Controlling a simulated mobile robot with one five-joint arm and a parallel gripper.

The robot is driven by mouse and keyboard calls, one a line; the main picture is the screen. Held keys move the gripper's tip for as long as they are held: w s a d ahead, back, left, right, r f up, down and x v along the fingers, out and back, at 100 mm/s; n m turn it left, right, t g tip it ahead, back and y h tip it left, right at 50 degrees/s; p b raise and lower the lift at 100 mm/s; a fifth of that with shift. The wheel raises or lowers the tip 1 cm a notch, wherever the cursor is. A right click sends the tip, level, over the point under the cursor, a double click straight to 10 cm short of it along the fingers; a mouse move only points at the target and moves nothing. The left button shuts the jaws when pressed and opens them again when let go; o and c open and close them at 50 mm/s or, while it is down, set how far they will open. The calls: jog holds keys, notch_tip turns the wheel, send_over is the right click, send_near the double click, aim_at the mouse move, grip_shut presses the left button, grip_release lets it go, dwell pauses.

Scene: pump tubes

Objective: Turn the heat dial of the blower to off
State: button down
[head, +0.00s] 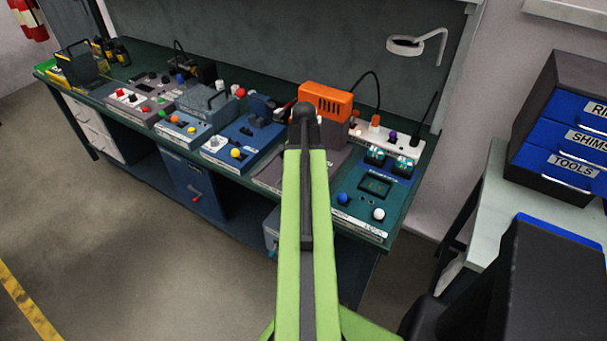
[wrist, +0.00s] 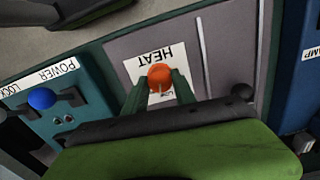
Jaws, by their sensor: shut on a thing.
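The heat dial (wrist: 160,75) is an orange knob on a white plate marked HEAT (wrist: 150,58), which appears upside down in the wrist view. My gripper (wrist: 162,84) has its two dark green fingers on either side of the dial and is shut on it. The dial's pointer and the setting it stands at cannot be made out. The orange blower (head: 326,101) stands on the bench in the head view. There, my arm hides the dial and my gripper.
A teal panel with a blue knob (wrist: 42,98) marked POWER LOCK is at left in the wrist view. A dark round knob (wrist: 242,92) is right of the dial. The bench carries several other panels (head: 235,145). A drawer cabinet (head: 575,130) stands at right.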

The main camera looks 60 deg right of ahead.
jog(key=n, duration=1.2)
dwell(0.5)
jog(key=c, duration=1)
grip_release()
notch_tip(320, 180, up, 18)
jog(key=p, duration=1.7)
jog(key=shift+f, duration=0.25)
